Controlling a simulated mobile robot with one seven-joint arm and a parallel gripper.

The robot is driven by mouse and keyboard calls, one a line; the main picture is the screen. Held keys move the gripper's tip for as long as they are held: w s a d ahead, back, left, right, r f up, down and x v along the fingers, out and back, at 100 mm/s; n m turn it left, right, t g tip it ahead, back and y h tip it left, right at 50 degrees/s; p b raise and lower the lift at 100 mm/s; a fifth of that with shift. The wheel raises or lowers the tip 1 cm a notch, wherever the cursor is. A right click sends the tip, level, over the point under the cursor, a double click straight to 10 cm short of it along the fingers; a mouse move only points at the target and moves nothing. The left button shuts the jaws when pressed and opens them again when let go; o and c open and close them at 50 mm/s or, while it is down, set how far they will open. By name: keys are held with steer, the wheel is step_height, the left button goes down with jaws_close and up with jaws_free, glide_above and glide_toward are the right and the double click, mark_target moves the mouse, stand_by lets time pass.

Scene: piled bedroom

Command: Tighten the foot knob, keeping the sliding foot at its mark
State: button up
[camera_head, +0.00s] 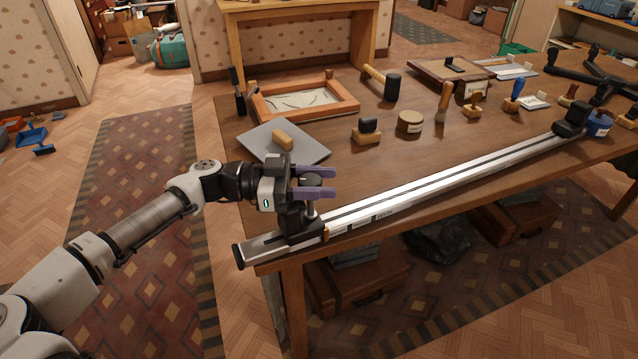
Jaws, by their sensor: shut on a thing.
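My gripper (318,183) has purple fingers and is at the near left end of a long silver rail (430,182) on the wooden table. Its fingers are shut around the dark foot knob (308,180), which stands above the sliding foot on a metal stem. The black sliding foot (300,222) sits on the rail near its left end. A small yellow mark (326,232) shows at the foot's right edge, with pale labels along the rail's front side to the right. The knob is partly hidden by the fingers. Whether the foot lines up exactly with the mark is too small to tell.
A grey board with a tan block (283,139) lies behind my gripper. A black end block (571,119) sits at the rail's far right.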

steer(key=m+g+y, duration=0.1)
steer(key=m+g, duration=0.1)
steer(key=m+g+y, duration=0.1)
steer(key=g, duration=0.2)
steer(key=m+g+b, duration=0.1)
steer(key=m+g, duration=0.1)
steer(key=g, duration=0.1)
steer(key=shift+s+f+m+y, duration=0.1)
steer(key=shift+s+m+y, duration=0.2)
steer(key=shift+s+y, duration=0.1)
steer(key=shift+s+a+m+g+y, duration=0.15)
steer(key=shift+m+g+y, duration=0.95)
steer(key=shift+g, duration=0.2)
steer(key=shift+s+a+m+g+y, duration=0.15)
steer(key=shift+m+g+y, duration=0.9)
steer(key=shift+g, duration=0.25)
steer(key=o, duration=1)
steer(key=shift+w, duration=0.1)
